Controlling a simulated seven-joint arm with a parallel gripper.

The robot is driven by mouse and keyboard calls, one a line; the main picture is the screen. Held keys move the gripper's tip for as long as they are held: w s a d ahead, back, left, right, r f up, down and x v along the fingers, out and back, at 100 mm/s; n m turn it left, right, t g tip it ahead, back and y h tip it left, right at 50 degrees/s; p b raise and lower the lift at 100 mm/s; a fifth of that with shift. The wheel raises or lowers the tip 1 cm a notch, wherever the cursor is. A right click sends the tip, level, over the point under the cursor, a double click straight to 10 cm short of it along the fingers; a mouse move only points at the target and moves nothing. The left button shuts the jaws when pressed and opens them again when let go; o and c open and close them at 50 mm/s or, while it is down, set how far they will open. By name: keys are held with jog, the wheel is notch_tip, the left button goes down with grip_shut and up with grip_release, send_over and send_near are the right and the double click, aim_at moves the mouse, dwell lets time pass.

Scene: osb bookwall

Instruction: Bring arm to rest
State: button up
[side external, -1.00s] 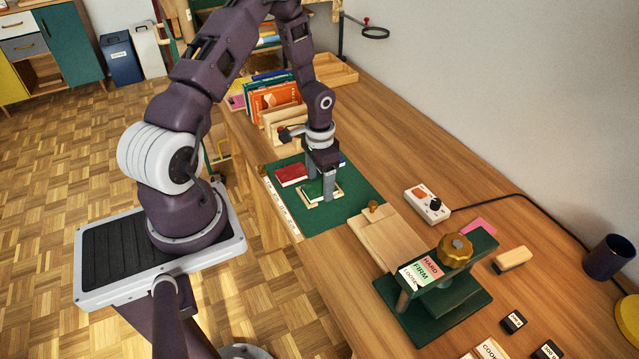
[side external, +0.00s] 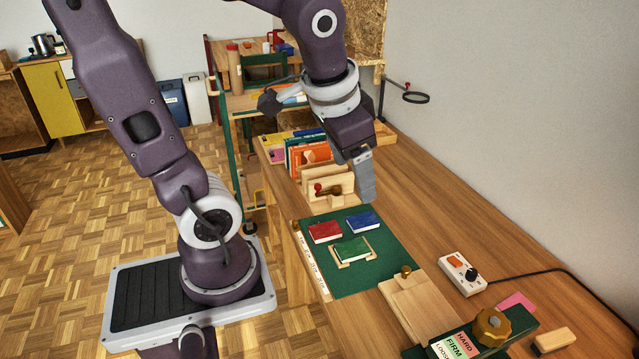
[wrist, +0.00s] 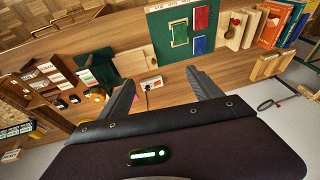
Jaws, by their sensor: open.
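My gripper (side external: 365,183) is raised above the bench, over the back right of the green mat (side external: 385,268). In the wrist view my gripper (wrist: 165,88) has its two fingers wide apart with nothing between them.
Upright books (side external: 308,155) and a wooden clamp-like stand (side external: 340,182) are behind the mat. A white control box (side external: 462,274) with a cable, a wooden board (side external: 415,305) and a brass-knobbed press (side external: 491,327) are in front. A ring on a wall arm (side external: 415,97) stands right of my wrist.

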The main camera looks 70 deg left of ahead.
jog(key=s+d+r+t+h, duration=0.1)
jog(key=s+d+r+t, duration=0.1)
jog(key=s+d, duration=0.3)
jog(key=s, duration=0.3)
jog(key=shift+r+h, duration=0.2)
jog(key=shift+h, duration=0.2)
